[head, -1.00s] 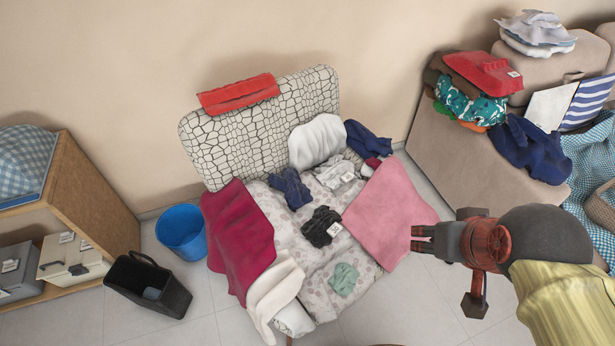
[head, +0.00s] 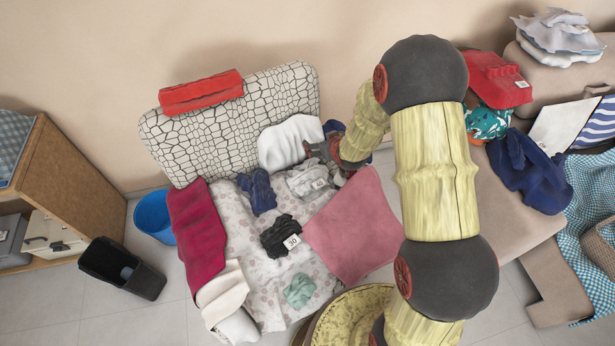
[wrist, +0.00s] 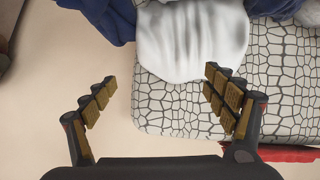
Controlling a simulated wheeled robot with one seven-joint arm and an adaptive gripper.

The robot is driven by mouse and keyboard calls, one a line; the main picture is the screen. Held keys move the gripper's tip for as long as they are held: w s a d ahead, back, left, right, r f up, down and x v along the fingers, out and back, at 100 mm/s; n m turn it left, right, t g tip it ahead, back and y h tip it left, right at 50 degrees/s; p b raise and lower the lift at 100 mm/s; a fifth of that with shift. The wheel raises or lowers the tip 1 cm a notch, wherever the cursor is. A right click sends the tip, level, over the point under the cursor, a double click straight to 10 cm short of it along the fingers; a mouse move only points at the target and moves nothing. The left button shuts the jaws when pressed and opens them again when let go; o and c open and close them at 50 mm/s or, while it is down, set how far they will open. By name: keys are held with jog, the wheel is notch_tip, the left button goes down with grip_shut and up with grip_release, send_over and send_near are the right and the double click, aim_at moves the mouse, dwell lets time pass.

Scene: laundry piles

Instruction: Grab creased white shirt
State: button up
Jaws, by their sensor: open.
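A crumpled white shirt (head: 306,180) with a small tag lies on the chair's patterned seat, near the foot of the backrest. A smoother white cloth (head: 290,141) hangs over the right part of the backrest; it also shows in the wrist view (wrist: 190,40), beyond my fingertips. My gripper (head: 318,150) is at the backrest's right side, just above the crumpled shirt and beside the white cloth. In the wrist view my gripper (wrist: 160,88) is open, with nothing between its fingers. I cannot make out the crumpled shirt clearly in the wrist view.
The backrest (head: 225,130) carries a red cloth (head: 201,92). Navy (head: 258,191), black (head: 281,236) and green (head: 299,291) garments lie on the seat, with a pink cloth (head: 350,230) at right. Navy cloth (wrist: 100,15) borders the white cloth. Bare wall is close by.

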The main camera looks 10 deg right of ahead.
notch_tip(320, 180, down, 12)
jog(key=s+a+f+t+y+p, duration=0.1)
jog(key=t+y, duration=0.1)
send_near(309, 174)
jog(key=w+f, duration=0.1)
jog(key=f, duration=0.1)
jog(key=shift+w+a+f, duration=0.1)
jog(key=shift+w+f, duration=0.1)
jog(key=shift+w, duration=0.75)
jog(key=x, duration=0.2)
jog(key=b+x, duration=0.1)
jog(key=x, duration=0.2)
jog(key=shift+w+a+r+b, duration=0.1)
jog(key=shift+w+a+b, duration=0.15)
jog(key=shift+w+b, duration=0.15)
jog(key=shift+c, duration=0.2)
jog(key=shift+c, duration=0.6)
jog(key=c, duration=1.7)
jog(key=shift+r, duration=0.15)
